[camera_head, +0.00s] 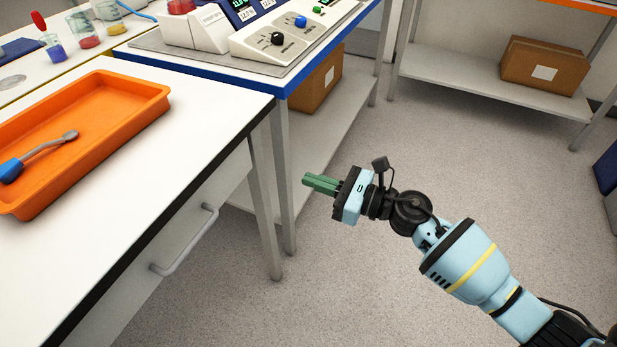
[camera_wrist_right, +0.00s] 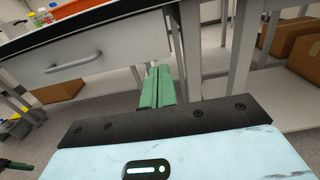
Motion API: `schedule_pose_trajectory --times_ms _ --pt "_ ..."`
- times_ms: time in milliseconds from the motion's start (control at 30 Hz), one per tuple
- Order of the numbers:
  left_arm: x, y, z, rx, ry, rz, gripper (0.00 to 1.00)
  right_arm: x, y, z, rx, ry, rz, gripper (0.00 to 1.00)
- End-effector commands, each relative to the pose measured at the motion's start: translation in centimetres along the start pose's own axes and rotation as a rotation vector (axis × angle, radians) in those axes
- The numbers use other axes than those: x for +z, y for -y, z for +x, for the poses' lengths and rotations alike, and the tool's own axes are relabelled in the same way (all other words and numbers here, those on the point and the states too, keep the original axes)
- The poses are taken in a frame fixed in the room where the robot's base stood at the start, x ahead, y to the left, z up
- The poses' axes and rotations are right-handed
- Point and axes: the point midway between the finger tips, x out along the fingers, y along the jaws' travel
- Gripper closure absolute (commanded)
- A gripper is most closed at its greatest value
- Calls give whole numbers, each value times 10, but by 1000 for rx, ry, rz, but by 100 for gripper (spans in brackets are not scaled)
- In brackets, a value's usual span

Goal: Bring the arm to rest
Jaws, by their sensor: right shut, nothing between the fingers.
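My right gripper (camera_head: 306,182) shows in the head view, out in the air over the floor, to the right of the white table. Its green fingers are shut together with nothing between them. In the right wrist view the same fingers (camera_wrist_right: 160,75) point forward below the tabletop edge, toward the table legs. My right arm (camera_head: 465,260) reaches in from the lower right and is bent at the wrist. My left gripper does not show in the head view.
A white table (camera_head: 190,140) with a drawer handle (camera_head: 185,245) stands at left, bearing an orange tray (camera_head: 95,80) with a blue-handled tool (camera_head: 40,152). Behind is a blue-edged bench with an instrument (camera_head: 285,40). Cardboard boxes (camera_head: 543,65) sit on low shelves. Open floor (camera_head: 350,290) surrounds the arm.

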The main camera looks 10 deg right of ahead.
Motion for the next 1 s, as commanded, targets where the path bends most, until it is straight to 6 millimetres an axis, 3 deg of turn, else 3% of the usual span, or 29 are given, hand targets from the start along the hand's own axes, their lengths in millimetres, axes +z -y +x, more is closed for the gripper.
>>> schedule_pose_trajectory --times_ms 267,367,467,667,1000 --pt "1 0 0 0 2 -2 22 -1 -1 0 -3 2 13 100" --pt "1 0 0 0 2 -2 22 -10 -8 -4 -21 18 102 100" --pt "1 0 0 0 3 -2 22 -27 -23 -13 -62 52 300 100" --pt "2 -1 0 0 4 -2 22 -75 -58 -49 -213 155 872 100" --pt "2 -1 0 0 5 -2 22 -167 -126 -142 -569 370 1825 100"
